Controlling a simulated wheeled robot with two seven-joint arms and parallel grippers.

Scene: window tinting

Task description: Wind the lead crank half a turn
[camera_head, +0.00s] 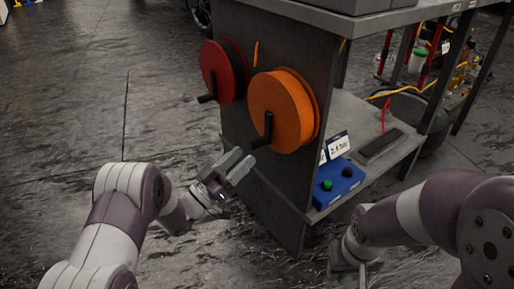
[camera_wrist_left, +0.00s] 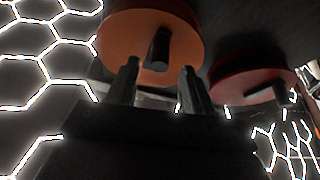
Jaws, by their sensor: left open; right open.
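Two reels with black cranks are mounted on the side panel of a dark bench; I cannot tell which carries the lead. The orange reel (camera_head: 283,108) has a crank (camera_head: 268,127) with its grip at the lower left. The red reel (camera_head: 222,72) has a crank (camera_head: 207,98) further left. My left gripper (camera_head: 240,162) is open just below and left of the orange reel's crank grip, apparently empty. In the left wrist view, the orange reel's crank grip (camera_wrist_left: 158,50) shows beyond and between the open fingertips (camera_wrist_left: 158,80). My right gripper's jaws are not visible; only that arm shows.
The bench (camera_head: 270,180) has a lower shelf with a blue box (camera_head: 338,184) bearing green and red buttons, and a dark flat item (camera_head: 381,143). A small label card (camera_head: 338,146) stands behind the box. Open floor lies to the left.

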